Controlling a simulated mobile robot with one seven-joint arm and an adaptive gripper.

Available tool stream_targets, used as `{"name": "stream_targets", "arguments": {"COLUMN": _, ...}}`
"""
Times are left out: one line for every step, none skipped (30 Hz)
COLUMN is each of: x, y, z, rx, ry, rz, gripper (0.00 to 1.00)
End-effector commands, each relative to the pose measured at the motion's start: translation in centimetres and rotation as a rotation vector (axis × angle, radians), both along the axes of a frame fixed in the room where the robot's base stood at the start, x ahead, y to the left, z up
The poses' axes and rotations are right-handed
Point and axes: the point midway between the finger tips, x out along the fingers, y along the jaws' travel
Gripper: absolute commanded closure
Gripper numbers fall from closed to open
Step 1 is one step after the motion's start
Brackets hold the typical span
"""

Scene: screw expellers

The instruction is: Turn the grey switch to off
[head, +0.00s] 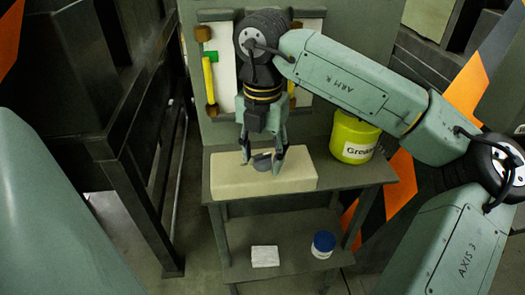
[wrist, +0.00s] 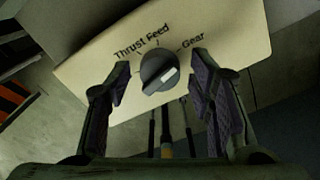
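The grey switch (wrist: 158,72) is a round dark knob with a light pointer bar, on a cream box (wrist: 95,80). In the wrist view the bar slants up to the right, and the labels "Thrust Feed" and "Gear" are printed beside it. No "off" label is readable. In the head view the switch (head: 262,162) sits on top of the cream box (head: 290,184). My gripper (head: 264,160) points down over it. In the wrist view my gripper (wrist: 160,88) is open, with one finger on each side of the knob and visible gaps to it.
The box stands on a grey table (head: 365,172). A yellow "Grease" bucket (head: 353,138) stands right of the box, near my arm. A white block (head: 265,256) and a blue-lidded jar (head: 323,244) are on the lower shelf. A wall panel (head: 225,85) stands behind.

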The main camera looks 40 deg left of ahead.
Motion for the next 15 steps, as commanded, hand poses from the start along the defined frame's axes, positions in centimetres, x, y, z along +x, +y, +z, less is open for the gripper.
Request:
{"name": "stream_targets", "arguments": {"x": 0.0, "y": 0.0, "z": 0.02, "rx": 0.0, "ry": 0.0, "rz": 0.0, "gripper": 0.57}}
{"name": "stream_targets", "arguments": {"x": 0.0, "y": 0.0, "z": 0.02, "rx": 0.0, "ry": 0.0, "rz": 0.0, "gripper": 0.59}}
{"name": "stream_targets", "arguments": {"x": 0.0, "y": 0.0, "z": 0.02, "rx": 0.0, "ry": 0.0, "rz": 0.0, "gripper": 0.62}}
{"name": "stream_targets", "arguments": {"x": 0.0, "y": 0.0, "z": 0.02, "rx": 0.0, "ry": 0.0, "rz": 0.0, "gripper": 0.64}}
{"name": "stream_targets", "arguments": {"x": 0.0, "y": 0.0, "z": 0.03, "rx": 0.0, "ry": 0.0, "rz": 0.0, "gripper": 0.66}}
{"name": "stream_targets", "arguments": {"x": 0.0, "y": 0.01, "z": 0.03, "rx": 0.0, "ry": 0.0, "rz": 0.0, "gripper": 0.69}}
{"name": "stream_targets", "arguments": {"x": 0.0, "y": 0.0, "z": 0.03, "rx": 0.0, "ry": 0.0, "rz": 0.0, "gripper": 0.71}}
{"name": "stream_targets", "arguments": {"x": 0.0, "y": 0.0, "z": 0.03, "rx": 0.0, "ry": 0.0, "rz": 0.0, "gripper": 0.73}}
{"name": "stream_targets", "arguments": {"x": 0.0, "y": 0.0, "z": 0.03, "rx": 0.0, "ry": 0.0, "rz": 0.0, "gripper": 0.75}}
{"name": "stream_targets", "arguments": {"x": 0.0, "y": 0.0, "z": 0.03, "rx": 0.0, "ry": 0.0, "rz": 0.0, "gripper": 0.77}}
{"name": "stream_targets", "arguments": {"x": 0.0, "y": 0.0, "z": 0.03, "rx": 0.0, "ry": 0.0, "rz": 0.0, "gripper": 0.79}}
{"name": "stream_targets", "arguments": {"x": 0.0, "y": 0.0, "z": 0.03, "rx": 0.0, "ry": 0.0, "rz": 0.0, "gripper": 0.82}}
{"name": "stream_targets", "arguments": {"x": 0.0, "y": -0.01, "z": 0.03, "rx": 0.0, "ry": 0.0, "rz": 0.0, "gripper": 0.84}}
{"name": "stream_targets", "arguments": {"x": 0.0, "y": -0.01, "z": 0.04, "rx": 0.0, "ry": 0.0, "rz": 0.0, "gripper": 0.86}}
{"name": "stream_targets", "arguments": {"x": 0.0, "y": -0.01, "z": 0.04, "rx": -0.001, "ry": 0.0, "rz": 0.0, "gripper": 0.89}}
